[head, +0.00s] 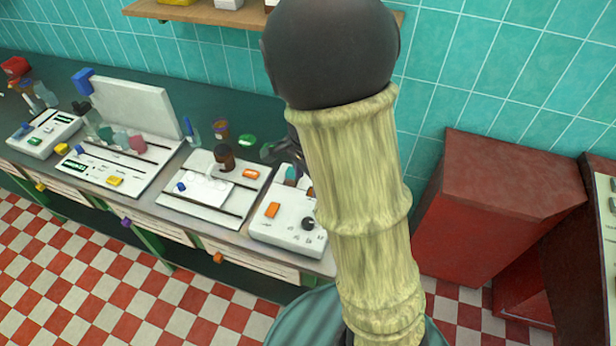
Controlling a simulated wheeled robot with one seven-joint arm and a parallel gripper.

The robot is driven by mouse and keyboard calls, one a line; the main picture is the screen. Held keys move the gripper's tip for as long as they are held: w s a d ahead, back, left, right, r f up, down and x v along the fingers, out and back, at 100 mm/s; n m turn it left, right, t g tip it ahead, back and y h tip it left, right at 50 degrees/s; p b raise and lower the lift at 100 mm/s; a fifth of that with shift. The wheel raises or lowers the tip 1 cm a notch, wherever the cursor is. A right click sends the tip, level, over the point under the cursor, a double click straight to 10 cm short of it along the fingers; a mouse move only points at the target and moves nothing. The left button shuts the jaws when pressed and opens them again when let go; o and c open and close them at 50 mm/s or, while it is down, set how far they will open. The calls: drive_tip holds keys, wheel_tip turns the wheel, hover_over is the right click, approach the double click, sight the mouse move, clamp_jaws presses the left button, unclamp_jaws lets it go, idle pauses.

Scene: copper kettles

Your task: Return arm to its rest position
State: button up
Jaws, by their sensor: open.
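My arm, with a dark round joint at the top and a pale yellow ribbed sleeve below, fills the middle of the head view. My gripper (270,152) shows only in part, as dark grey pieces past the left edge of the sleeve. It is open, over the right part of the counter, near a white device with an orange button (285,225). I see nothing held between the fingers. The rest of the gripper and whatever lies behind the arm are hidden.
The dark green counter (215,105) holds several white devices, jars and bottles, including a brown jar (224,158). A wooden shelf (190,13) hangs above on the teal tiled wall. A red cabinet (490,215) stands right. The checkered floor (120,285) at lower left is clear.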

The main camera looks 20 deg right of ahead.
drive_tip(key=shift+s, duration=0.1)
idle(0.3)
drive_tip(key=s+r+n+t, duration=0.2)
drive_tip(key=s+n, duration=0.6)
drive_tip(key=n, duration=0.6)
drive_tip(key=shift+d+t, duration=0.2)
drive_tip(key=shift+t, duration=0.1)
